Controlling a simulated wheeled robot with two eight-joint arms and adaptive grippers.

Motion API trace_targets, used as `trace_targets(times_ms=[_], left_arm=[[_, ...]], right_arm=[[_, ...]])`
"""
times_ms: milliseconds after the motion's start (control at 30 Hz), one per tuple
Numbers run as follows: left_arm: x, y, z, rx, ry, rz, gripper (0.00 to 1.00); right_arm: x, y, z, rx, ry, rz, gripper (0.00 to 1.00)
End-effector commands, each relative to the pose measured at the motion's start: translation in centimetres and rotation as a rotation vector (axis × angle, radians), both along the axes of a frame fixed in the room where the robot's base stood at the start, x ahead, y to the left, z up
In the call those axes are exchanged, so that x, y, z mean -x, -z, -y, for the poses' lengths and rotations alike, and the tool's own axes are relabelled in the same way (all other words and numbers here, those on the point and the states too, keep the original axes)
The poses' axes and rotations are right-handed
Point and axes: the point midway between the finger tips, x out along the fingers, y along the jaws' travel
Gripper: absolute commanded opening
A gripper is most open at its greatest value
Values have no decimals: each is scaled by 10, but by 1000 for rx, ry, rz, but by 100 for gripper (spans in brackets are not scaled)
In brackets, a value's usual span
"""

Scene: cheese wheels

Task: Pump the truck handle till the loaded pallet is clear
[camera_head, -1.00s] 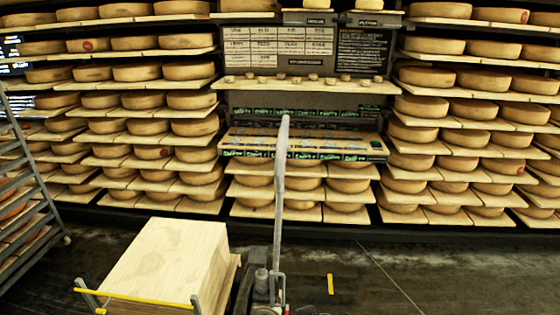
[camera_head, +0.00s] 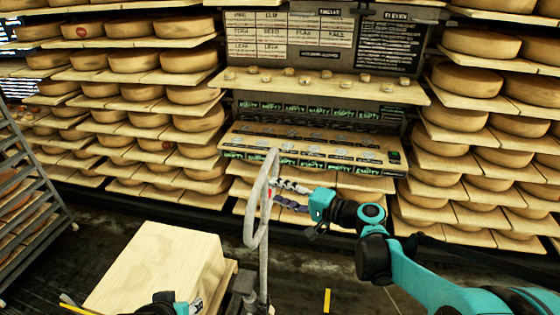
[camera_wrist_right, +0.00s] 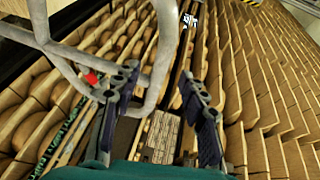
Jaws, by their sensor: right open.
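The grey truck handle (camera_head: 263,265) stands upright in the head view, with a closed loop at its top. In the right wrist view the loop (camera_wrist_right: 166,45) crosses the upper left, with a small red part inside it. My right gripper (camera_head: 288,196) is open at the loop. In the wrist view its fingers (camera_wrist_right: 158,72) spread apart; the loop's right bar shows between them, the left finger overlapping the loop. Contact cannot be told. A pale wooden load (camera_head: 160,265) sits on the pallet (camera_head: 229,283), whose gap to the floor is hidden. My left gripper (camera_head: 180,305) is partly cut off at the bottom.
Shelves of cheese wheels (camera_head: 475,80) fill the back and right. A sloped counter (camera_head: 310,148) with labels stands behind the handle. A metal rack (camera_head: 30,215) is at the left. Dark floor with a yellow mark (camera_head: 327,300) is open to the right of the truck.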

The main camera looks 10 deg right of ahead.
Motion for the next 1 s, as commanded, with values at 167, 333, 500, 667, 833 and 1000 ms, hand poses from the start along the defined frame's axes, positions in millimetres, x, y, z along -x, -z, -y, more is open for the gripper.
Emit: trace_targets(times_ms=[167,333,500,667,833,1000], left_arm=[[0,3,0,0,0,0,43],[0,8,0,0,0,0,43],[0,12,0,0,0,0,43],[0,13,0,0,0,0,43],[0,13,0,0,0,0,43],[0,13,0,0,0,0,43]], right_arm=[[-12,1,-11,-17,-2,3,43],[-30,5,-33,-17,-4,2,43],[-46,8,-50,-17,-1,2,43],[-52,9,-57,-16,0,3,43],[-53,8,-58,-15,1,3,43],[-52,8,-58,-15,1,3,19]])
